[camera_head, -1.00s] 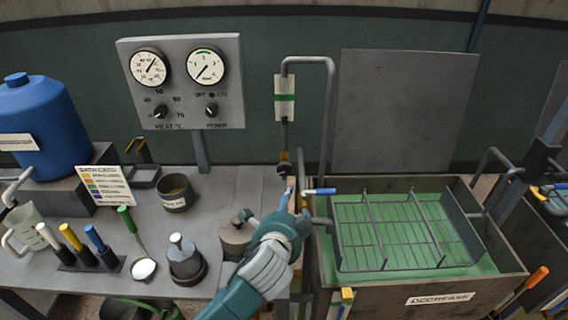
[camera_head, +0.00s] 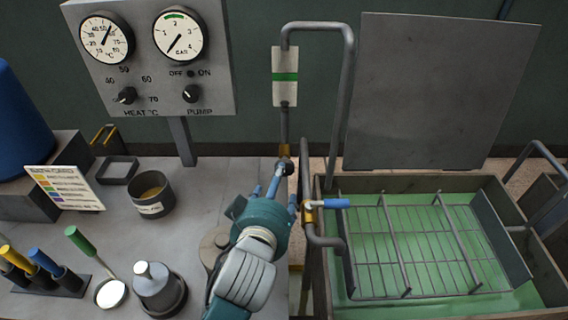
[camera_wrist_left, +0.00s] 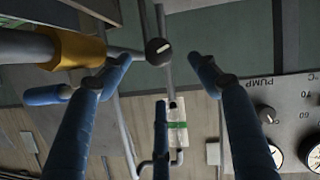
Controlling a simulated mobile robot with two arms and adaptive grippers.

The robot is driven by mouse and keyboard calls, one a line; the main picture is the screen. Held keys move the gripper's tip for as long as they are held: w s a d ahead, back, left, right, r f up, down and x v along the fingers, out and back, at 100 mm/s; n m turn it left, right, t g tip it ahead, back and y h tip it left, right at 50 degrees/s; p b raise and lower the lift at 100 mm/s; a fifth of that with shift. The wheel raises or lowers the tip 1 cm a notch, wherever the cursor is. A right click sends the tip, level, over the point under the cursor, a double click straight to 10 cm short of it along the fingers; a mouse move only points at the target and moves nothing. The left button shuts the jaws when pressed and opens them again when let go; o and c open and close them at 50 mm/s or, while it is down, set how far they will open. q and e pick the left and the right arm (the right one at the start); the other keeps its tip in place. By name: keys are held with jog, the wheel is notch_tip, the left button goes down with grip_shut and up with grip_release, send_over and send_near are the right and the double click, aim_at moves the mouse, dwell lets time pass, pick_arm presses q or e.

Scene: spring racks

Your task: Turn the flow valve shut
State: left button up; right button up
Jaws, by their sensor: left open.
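A small dark round knob (camera_head: 287,167) with a pale mark sits under a brass fitting (camera_head: 285,150) on the thin pipe below the green-banded flow gauge (camera_head: 285,77). It also shows in the left wrist view (camera_wrist_left: 158,52). A second valve, with a brass body (camera_head: 309,211) and a blue lever (camera_head: 335,204), is on the pipe beside the tank; the lever points right, toward the tank. My left gripper (camera_head: 276,186) is open just in front of the knob. In the left wrist view its blue fingers (camera_wrist_left: 159,74) are spread, with the knob centred between and beyond the upper two; contact is not visible.
The tank (camera_head: 440,184) with a green bath and wire rack (camera_head: 440,245) stands right. A gauge panel (camera_head: 150,55) stands behind left. A dark cup (camera_head: 151,195), a weight-like pot (camera_head: 158,285) and coloured-handled tools (camera_head: 40,265) are on the bench.

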pick_arm(q)
jog(key=p+x, duration=0.2)
jog(key=x, duration=0.8)
jog(key=shift+w, duration=0.15)
jog(key=shift+c, duration=0.2)
jog(key=c, duration=1.1)
jog(key=shift+r, duration=0.15)
jog(key=shift+c, duration=0.2)
pick_arm(e)
jog(key=s+r, duration=0.2)
jog(key=s, duration=0.1)
jog(key=shift+a, duration=0.1)
